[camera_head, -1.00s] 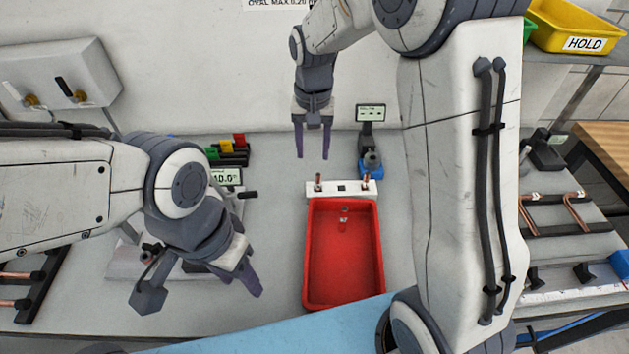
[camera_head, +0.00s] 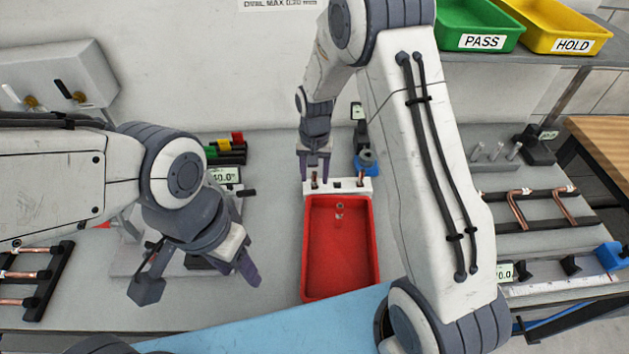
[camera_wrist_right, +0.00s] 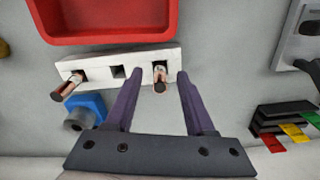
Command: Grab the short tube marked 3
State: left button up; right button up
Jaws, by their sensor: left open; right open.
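Two short copper tubes stand in a white block (camera_head: 345,187) with a dark middle slot between them. One tube (camera_wrist_right: 160,77) is on the left of the block in the head view and the other (camera_head: 361,180) on the right. I cannot read a number 3 on either. My right gripper (camera_head: 315,175) is open at the left tube. In the right wrist view its fingers (camera_wrist_right: 157,82) appear on either side of that tube, not closed on it. My left gripper (camera_head: 246,272) is open and empty, left of the red tray.
The red tray (camera_head: 308,265) is in front of the block, with a small object inside. A blue-based device (camera_head: 366,165) stands close behind the block's right end. Racks with copper tubes (camera_head: 38,285) (camera_head: 540,193) lie at both sides. Pass and hold bins (camera_head: 483,28) are at upper right.

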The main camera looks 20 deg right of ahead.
grip_shut()
jog(key=shift+r, duration=0.1)
